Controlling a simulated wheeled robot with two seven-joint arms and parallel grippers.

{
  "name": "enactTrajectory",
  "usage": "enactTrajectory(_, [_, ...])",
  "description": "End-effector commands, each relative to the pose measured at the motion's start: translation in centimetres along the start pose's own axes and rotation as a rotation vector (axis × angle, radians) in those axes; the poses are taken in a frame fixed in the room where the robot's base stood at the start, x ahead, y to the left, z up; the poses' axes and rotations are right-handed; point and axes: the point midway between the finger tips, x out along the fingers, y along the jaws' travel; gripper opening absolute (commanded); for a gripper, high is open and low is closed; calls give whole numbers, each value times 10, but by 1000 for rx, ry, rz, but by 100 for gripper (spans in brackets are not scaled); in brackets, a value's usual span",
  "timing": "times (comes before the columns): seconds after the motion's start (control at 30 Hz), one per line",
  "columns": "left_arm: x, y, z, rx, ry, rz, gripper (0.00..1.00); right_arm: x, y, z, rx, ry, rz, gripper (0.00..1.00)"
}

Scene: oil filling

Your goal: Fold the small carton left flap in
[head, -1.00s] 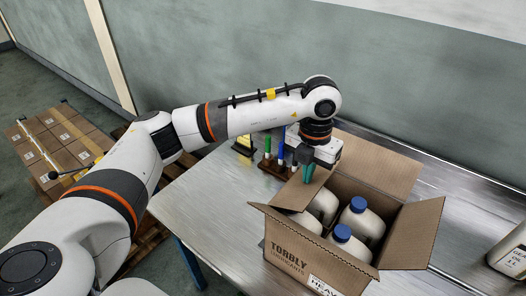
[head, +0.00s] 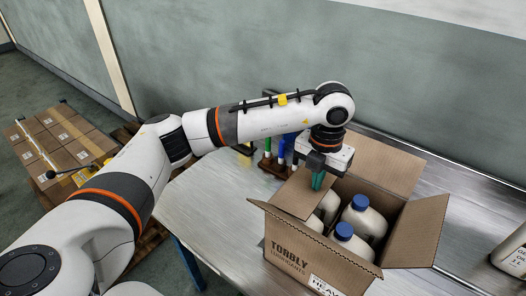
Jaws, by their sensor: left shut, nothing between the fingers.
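The small carton (head: 290,257) stands open on the metal table and holds several white bottles with blue caps (head: 361,203). Its left flap (head: 300,196) is tilted inward over the left part of the opening and covers part of the bottles there. My left gripper (head: 317,182) points down with green fingertips, shut and empty, at the left flap's inner edge. Whether it touches the flap is hard to tell. My right gripper is not in view.
A marker rack (head: 275,166) with green and blue pens stands behind the carton's left side. An oil jug (head: 512,255) is at the right edge. The table (head: 205,215) is bare left of the carton. Stacked boxes (head: 57,148) are on a pallet at far left.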

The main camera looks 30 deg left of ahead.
Motion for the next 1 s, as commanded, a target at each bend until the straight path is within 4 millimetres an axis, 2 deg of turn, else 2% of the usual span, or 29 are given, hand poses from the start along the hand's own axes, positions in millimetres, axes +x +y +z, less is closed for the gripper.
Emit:
enactTrajectory(0.17, [12, 0, 0, 0, 0, 0, 0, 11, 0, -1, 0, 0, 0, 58])
enactTrajectory(0.47, [3, 0, 0, 0, 0, 0, 0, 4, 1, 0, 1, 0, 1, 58])
enactTrajectory(0.57, [-11, 0, 0, 0, 1, 0, 0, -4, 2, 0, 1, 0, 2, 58])
enactTrajectory(1.0, [-98, 0, 0, 1, 1, 0, 0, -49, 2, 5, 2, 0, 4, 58])
